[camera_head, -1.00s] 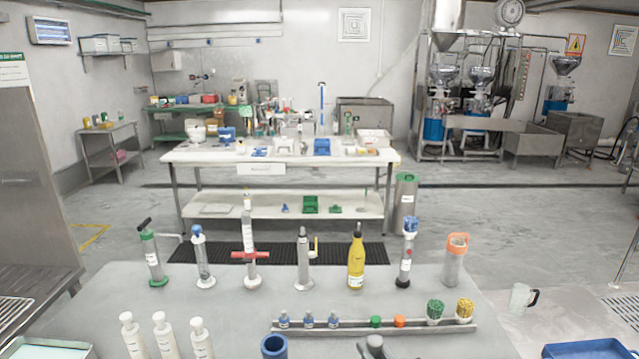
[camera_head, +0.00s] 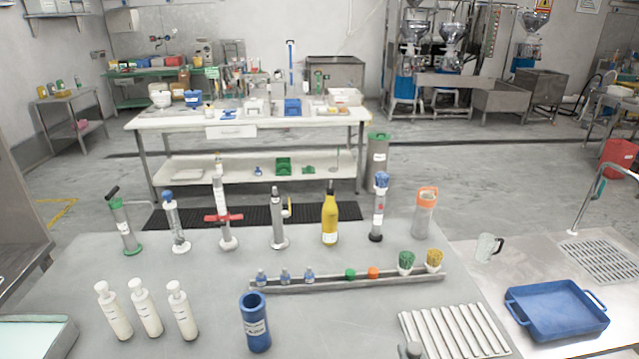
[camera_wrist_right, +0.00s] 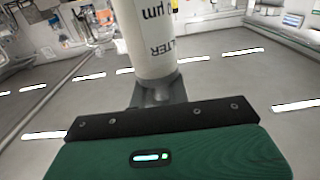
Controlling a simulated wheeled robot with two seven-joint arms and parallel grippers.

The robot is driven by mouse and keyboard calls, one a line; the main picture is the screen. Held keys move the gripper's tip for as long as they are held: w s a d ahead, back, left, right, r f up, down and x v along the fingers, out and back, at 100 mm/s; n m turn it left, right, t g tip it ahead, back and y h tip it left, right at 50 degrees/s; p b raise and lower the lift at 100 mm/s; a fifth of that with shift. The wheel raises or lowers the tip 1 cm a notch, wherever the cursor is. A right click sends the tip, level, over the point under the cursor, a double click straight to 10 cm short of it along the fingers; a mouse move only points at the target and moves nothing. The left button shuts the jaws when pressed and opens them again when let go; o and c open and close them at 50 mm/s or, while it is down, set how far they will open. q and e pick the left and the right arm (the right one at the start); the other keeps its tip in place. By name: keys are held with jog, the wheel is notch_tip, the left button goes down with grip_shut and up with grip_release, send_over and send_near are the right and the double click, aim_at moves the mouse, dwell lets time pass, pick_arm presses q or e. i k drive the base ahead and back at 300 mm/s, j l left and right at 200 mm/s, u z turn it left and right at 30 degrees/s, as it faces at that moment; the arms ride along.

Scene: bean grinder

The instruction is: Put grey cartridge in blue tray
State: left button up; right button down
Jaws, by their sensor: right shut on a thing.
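In the right wrist view my right gripper (camera_wrist_right: 160,92) is shut on a pale grey-white cylinder (camera_wrist_right: 149,38) with printed dark lettering, which I take for the grey cartridge. Its far end runs out of the top of the picture. In the head view only a small grey piece (camera_head: 411,350) shows at the bottom edge; I cannot tell whether it is the cartridge end or my gripper. The blue tray (camera_head: 556,311) lies at the right, to the right of that piece, and looks empty. My left gripper is not in view.
A white ridged rack (camera_head: 455,330) lies left of the blue tray. A blue cylinder (camera_head: 255,322) and several white bottles (camera_head: 146,308) stand at the front left. A long holder (camera_head: 345,282) with small vials and a row of upright tools stand behind. A glass mug (camera_head: 488,247) stands behind the tray.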

aim_at(554, 313)
jog(key=i+l+z, duration=0.35)
jog(key=l, duration=0.25)
jog(key=i+l+z, duration=0.4)
jog(key=l, duration=0.15)
jog(key=i+l+z, duration=0.35)
jog(key=i+l, duration=0.05)
jog(key=i, duration=0.05)
